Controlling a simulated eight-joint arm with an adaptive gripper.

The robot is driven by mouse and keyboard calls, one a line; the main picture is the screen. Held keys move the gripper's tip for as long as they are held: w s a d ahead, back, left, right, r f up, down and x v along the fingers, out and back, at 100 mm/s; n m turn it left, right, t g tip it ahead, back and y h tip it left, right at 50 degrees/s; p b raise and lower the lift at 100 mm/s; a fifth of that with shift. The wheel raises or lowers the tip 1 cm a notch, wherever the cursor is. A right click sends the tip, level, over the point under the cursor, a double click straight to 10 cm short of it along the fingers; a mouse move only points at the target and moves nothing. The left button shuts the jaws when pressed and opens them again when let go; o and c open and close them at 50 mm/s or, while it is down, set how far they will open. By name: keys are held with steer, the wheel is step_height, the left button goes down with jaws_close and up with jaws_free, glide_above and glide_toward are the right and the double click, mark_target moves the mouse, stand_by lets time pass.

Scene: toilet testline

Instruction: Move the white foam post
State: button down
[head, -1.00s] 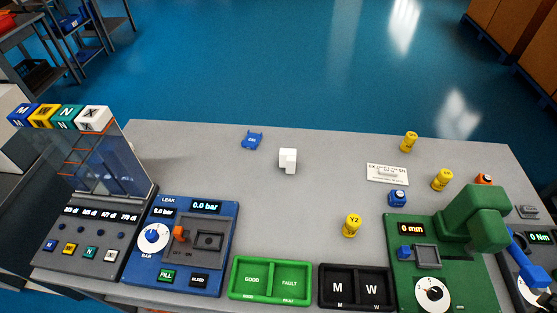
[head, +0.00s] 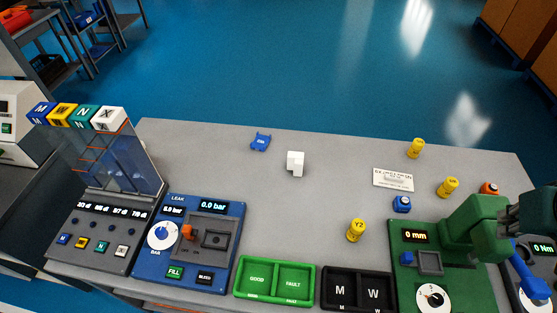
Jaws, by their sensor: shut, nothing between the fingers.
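The white foam post (head: 295,163) stands on the bare middle of the grey bench in the head view. It looks like a small white block with a notch on its right side. Nothing touches it. A dark shape, likely part of my arm, shows at the right edge, in front of the green press. My gripper's fingers cannot be made out there, and it is far to the right of the post.
A blue part (head: 260,142) lies behind and left of the post. A white card (head: 393,180) and yellow Y2 cylinder (head: 356,230) are to its right. The green GOOD/FAULT tray (head: 275,282), black M/W tray (head: 357,290) and blue leak tester (head: 188,244) line the front. The bench around the post (head: 270,215) is clear.

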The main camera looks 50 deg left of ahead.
steer(key=w+a+f+n+g+p, duration=0.15)
steer(key=a+n, duration=0.35)
steer(key=a, duration=1.2)
steer(key=w+a+f+n+g+p, duration=0.15)
steer(key=a+n, duration=0.35)
steer(key=a, duration=1.2)
steer(key=s+a+f+n+p, duration=0.1)
steer(key=s+a+f+n, duration=0.2)
steer(key=a, duration=0.7)
steer(key=s+a+f+n+g+h+p, duration=0.1)
steer(key=s+a+f+n, duration=0.2)
steer(key=s+a+f, duration=0.4)
steer(key=s+a+f+n+g+p, duration=0.1)
steer(key=s+a+f+n, duration=0.2)
steer(key=s+a, duration=0.6)
steer(key=a+f, duration=0.2)
steer(key=a, duration=0.2)
steer(key=shift+s+a+n+h, duration=0.2)
steer(key=shift+a+n+h, duration=0.1)
steer(key=shift+a, duration=0.05)
steer(key=shift+f, duration=0.1)
